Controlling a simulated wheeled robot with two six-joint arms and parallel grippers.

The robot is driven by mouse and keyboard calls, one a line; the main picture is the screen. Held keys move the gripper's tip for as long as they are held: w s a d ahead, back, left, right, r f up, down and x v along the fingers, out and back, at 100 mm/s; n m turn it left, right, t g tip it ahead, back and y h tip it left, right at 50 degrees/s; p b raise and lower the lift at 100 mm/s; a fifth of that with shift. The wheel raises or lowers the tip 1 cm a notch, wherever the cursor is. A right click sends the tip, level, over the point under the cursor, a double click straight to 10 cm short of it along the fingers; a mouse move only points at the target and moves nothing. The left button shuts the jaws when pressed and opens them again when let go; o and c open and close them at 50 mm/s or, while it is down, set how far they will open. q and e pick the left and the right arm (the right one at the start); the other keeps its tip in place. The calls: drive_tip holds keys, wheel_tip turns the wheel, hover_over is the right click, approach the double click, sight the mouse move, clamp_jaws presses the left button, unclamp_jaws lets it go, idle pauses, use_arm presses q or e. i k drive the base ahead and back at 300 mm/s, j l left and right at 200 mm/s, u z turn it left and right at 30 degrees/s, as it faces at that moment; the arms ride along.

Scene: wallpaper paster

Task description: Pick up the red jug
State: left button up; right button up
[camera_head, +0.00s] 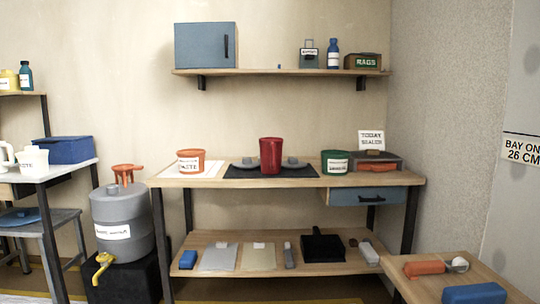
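The red jug (270,156) stands upright on the wooden workbench (235,181), near its middle. It rests on or just at a dark mat (299,172), with a small grey item close on each side of it. No handle can be made out on it at this size. Neither of my grippers shows in the head view.
An orange-rimmed paste tub (190,162) stands left of the jug and a green tub (335,163) right of it. A shelf (280,71) hangs above. A grey water barrel (122,220) stands at left; a low table (420,287) is at front right.

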sight(272, 157)
drive_tip(key=i, duration=1.3)
drive_tip(key=i+l, duration=0.15)
drive_tip(key=i, duration=1.15)
